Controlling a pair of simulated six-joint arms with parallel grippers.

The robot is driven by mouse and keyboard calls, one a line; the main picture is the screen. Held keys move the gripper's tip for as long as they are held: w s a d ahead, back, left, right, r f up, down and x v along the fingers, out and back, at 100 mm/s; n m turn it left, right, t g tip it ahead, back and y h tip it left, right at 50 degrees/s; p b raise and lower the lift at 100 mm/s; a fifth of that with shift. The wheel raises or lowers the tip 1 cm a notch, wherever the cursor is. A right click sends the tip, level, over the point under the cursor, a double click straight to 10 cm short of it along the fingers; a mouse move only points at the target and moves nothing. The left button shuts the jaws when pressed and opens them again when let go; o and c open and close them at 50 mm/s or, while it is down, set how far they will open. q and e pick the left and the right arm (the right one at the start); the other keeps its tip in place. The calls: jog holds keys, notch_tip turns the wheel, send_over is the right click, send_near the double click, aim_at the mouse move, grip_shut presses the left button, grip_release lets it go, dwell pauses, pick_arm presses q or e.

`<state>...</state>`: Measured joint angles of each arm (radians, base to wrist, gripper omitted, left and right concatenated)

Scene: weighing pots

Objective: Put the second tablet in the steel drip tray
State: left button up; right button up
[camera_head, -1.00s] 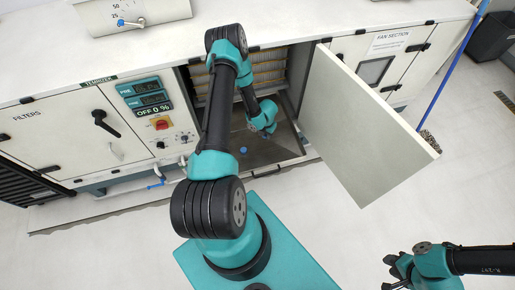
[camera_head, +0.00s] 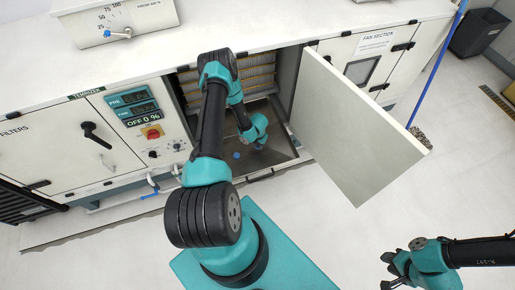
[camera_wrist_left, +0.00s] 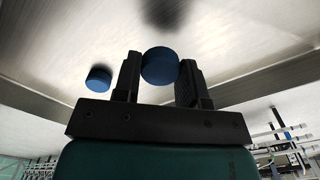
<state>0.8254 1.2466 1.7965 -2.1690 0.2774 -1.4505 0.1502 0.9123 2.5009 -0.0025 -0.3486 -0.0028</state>
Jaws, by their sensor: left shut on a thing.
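My left gripper (camera_head: 258,147) reaches through the open doorway over the steel drip tray (camera_head: 278,158). In the left wrist view, its two fingers (camera_wrist_left: 160,85) are shut on a round blue tablet (camera_wrist_left: 160,66). The tray's brushed steel floor (camera_wrist_left: 60,45) fills the upper part of that view, with a dark shadow on it. Another blue tablet (camera_wrist_left: 98,78) lies on the tray, left of the fingers; in the head view it is a small blue dot (camera_head: 236,155). The held tablet is hidden in the head view. My right gripper (camera_head: 387,270) is open and empty over the floor.
The open cabinet door (camera_head: 355,125) stands to the right of the tray. A control panel (camera_head: 150,125) is on the left, and pleated filters (camera_head: 255,82) stand behind. A blue pole (camera_head: 440,60) rises at the right; the floor in front is clear.

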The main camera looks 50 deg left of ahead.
aim_at(258, 148)
pick_arm(q)
jog(key=shift+f, duration=1.85)
jog(key=shift+f, duration=0.2)
jog(key=o, duration=0.9)
jog(key=shift+r, duration=0.1)
notch_tip(258, 148, up, 12)
jog(key=shift+r, duration=0.1)
